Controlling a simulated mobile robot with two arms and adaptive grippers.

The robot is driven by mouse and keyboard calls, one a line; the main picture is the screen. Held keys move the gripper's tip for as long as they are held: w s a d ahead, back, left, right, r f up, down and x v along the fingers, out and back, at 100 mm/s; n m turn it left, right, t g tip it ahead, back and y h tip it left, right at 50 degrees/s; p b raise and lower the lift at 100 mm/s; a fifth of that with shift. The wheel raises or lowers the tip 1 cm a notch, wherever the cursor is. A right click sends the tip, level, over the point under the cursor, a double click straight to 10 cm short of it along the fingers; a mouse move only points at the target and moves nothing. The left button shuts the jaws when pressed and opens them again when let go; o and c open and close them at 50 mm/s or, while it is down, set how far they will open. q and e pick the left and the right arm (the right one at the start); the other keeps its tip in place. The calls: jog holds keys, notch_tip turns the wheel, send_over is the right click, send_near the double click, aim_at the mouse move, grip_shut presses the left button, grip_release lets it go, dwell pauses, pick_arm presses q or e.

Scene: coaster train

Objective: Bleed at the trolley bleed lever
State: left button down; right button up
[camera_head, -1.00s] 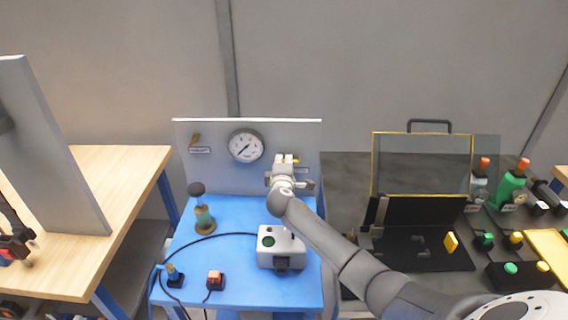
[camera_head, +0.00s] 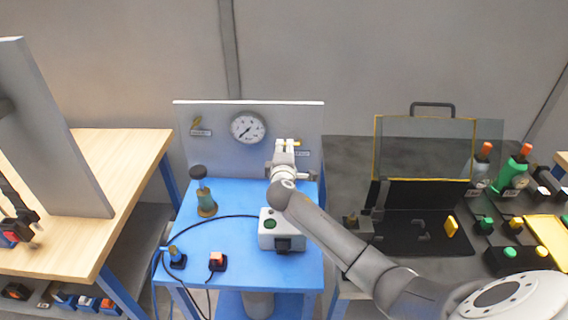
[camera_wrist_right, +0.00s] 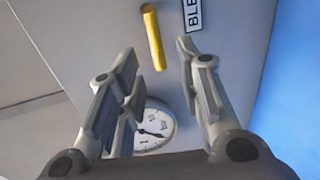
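The blue trolley (camera_head: 235,238) carries a grey upright panel (camera_head: 226,155) with a round white gauge (camera_head: 248,128). The yellow bleed lever (camera_head: 297,142) is on the panel's right side, partly hidden by my right gripper (camera_head: 284,148). In the right wrist view, the bleed lever (camera_wrist_right: 153,38) lies ahead of the open fingers of my right gripper (camera_wrist_right: 160,70), in the gap between them. No finger appears to touch it. A label (camera_wrist_right: 192,14) starting "BLE" is beside it. My left gripper is not in view.
A second yellow lever (camera_head: 196,121) is on the panel's left side. A white box (camera_head: 268,238) and a brass fitting with a dark knob (camera_head: 205,200) stand on the trolley. A wooden bench (camera_head: 120,165) is left; an open case (camera_head: 420,190) is right.

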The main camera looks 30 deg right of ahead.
jog(key=v, duration=0.8)
dwell(0.4)
